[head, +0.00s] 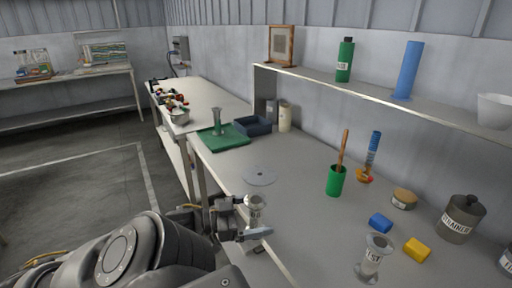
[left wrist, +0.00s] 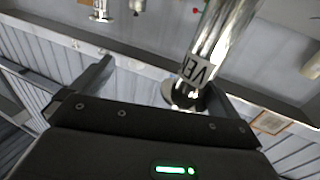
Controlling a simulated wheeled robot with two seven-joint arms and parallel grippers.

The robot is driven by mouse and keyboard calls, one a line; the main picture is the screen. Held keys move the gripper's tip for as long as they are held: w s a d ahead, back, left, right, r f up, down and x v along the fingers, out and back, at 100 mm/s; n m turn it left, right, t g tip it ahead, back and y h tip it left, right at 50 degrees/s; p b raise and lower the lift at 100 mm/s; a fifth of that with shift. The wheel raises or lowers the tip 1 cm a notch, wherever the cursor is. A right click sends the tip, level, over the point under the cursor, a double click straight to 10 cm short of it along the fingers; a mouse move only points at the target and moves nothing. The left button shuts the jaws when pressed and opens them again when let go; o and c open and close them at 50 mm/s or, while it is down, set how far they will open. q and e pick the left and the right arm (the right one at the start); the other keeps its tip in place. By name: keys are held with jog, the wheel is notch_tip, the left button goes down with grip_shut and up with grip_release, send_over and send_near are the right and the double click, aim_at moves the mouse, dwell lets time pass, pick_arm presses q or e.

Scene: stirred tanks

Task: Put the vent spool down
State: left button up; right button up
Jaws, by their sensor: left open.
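The vent spool (head: 255,207) is a shiny metal flanged tube near the front left edge of the grey bench. Its label, partly readable as "VE", shows in the left wrist view (left wrist: 222,45). My left gripper (head: 241,219) is open at the spool, with its fingers apart. In the left wrist view the spool is close to the right-hand finger; I cannot tell whether they touch. The gripper hides the spool's lower part in the head view, so its contact with the bench is unclear. My right gripper is not in view.
A similar spool labelled "TEST" (head: 374,259) stands at the front right. Another stands on a green mat (head: 222,138). A flat grey disc (head: 260,176) lies behind the vent spool. A green cup (head: 335,182), blue block (head: 380,223) and yellow block (head: 417,249) are to the right.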

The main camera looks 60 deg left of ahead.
pick_arm(q)
jog(key=c, duration=1.8)
